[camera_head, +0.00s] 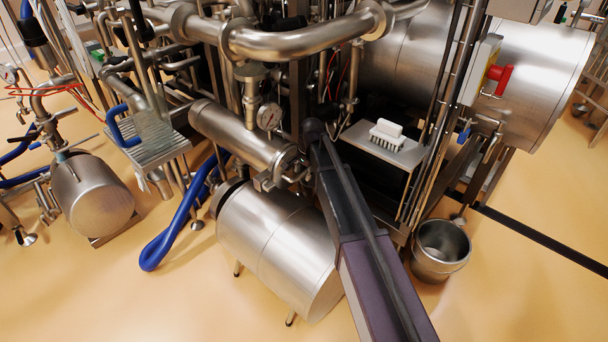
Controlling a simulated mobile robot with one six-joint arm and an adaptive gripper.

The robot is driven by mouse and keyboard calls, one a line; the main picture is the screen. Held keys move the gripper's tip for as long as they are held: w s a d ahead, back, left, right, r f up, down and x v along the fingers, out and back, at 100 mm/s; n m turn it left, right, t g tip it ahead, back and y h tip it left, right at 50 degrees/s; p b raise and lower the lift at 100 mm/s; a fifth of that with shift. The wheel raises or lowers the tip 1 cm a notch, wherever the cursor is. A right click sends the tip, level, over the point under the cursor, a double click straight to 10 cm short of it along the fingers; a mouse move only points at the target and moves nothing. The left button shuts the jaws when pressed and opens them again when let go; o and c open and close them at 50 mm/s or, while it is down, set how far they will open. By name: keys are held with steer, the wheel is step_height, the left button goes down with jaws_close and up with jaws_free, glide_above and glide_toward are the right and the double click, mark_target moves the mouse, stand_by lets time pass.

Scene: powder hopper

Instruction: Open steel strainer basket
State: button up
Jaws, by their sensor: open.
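A horizontal steel cylinder (236,137) with a clamped end fitting lies above the large steel motor housing. It may be the strainer, but I cannot tell for sure, and no basket shows apart from it. Its right end, with small metal fittings (268,180), lies just left of my dark arm (365,250). My arm rises from the bottom edge to a rounded joint beside this end. My gripper cannot be made out; the arm and the crowded pipework hide that area.
A pressure gauge (269,116) stands above the cylinder. A white brush (386,134) lies on a metal shelf (408,155) at right. A steel bucket (440,249) stands on the floor. A blue hose (160,246) loops at left. The front floor is clear.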

jaws_close()
steer(key=shift+s+d, duration=0.15)
